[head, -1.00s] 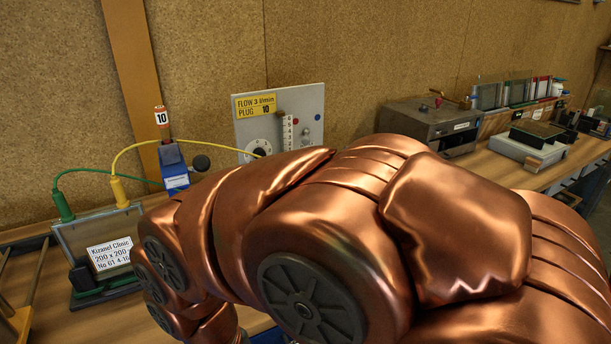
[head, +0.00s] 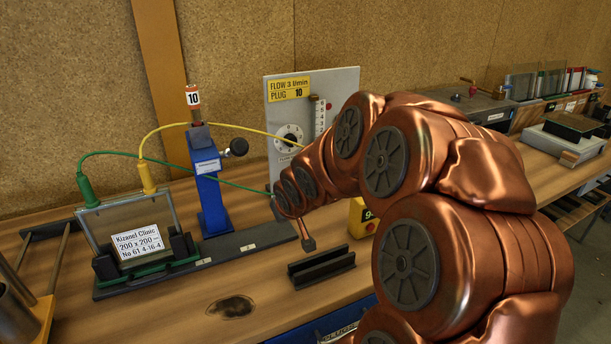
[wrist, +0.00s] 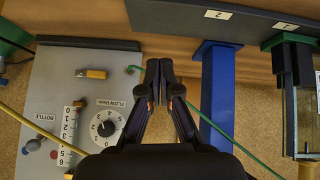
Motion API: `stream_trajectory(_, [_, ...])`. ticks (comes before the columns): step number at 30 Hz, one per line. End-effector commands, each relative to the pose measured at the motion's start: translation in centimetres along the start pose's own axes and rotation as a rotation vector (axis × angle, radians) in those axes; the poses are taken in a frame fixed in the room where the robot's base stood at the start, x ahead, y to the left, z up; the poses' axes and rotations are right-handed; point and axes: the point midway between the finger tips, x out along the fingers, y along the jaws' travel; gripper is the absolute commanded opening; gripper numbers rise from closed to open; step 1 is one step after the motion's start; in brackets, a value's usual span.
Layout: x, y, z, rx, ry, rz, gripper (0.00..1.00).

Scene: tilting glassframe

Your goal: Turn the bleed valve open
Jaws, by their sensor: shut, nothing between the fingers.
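The grey flow panel (head: 345,86) stands at the back of the bench; my arm hides its lower part in the head view. The wrist view shows the panel (wrist: 55,95) upside down. A brass-coloured lever (wrist: 92,73) lies crosswise on its lower part; it may be the bleed valve, but no readable label marks it. A round black-and-white flow dial (wrist: 106,126) and a numbered scale (wrist: 70,135) sit nearby. My gripper (wrist: 160,68) is shut and empty, to the right of the lever in the wrist view and apart from it.
Green (head: 125,154) and yellow (head: 165,127) leads hang nearby. A framed glass plate (head: 128,225) sits at left. A black slotted block (head: 321,267) lies in front.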

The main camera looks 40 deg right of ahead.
Motion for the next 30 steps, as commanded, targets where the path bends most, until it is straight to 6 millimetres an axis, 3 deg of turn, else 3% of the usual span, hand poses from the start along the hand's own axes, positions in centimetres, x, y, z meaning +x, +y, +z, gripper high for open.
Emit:
stream_trajectory(1, [1.2,1.8,-0.8,0.022,0.054,0.005,0.0])
stream_trajectory(6, [3.1,7.3,-4.3,0.071,0.273,0.01,0.0])
stream_trajectory(12, [3.2,12.8,-6.7,0.114,0.497,0.009,0.0])
stream_trajectory(15, [2.8,14.5,-7.2,0.127,0.572,0.006,0.0])
stream_trajectory(23, [2.5,16.0,-7.9,0.135,0.64,0.002,0.0])
stream_trajectory(30, [4.6,15.9,-9.3,0.132,0.634,0.0,0.0])
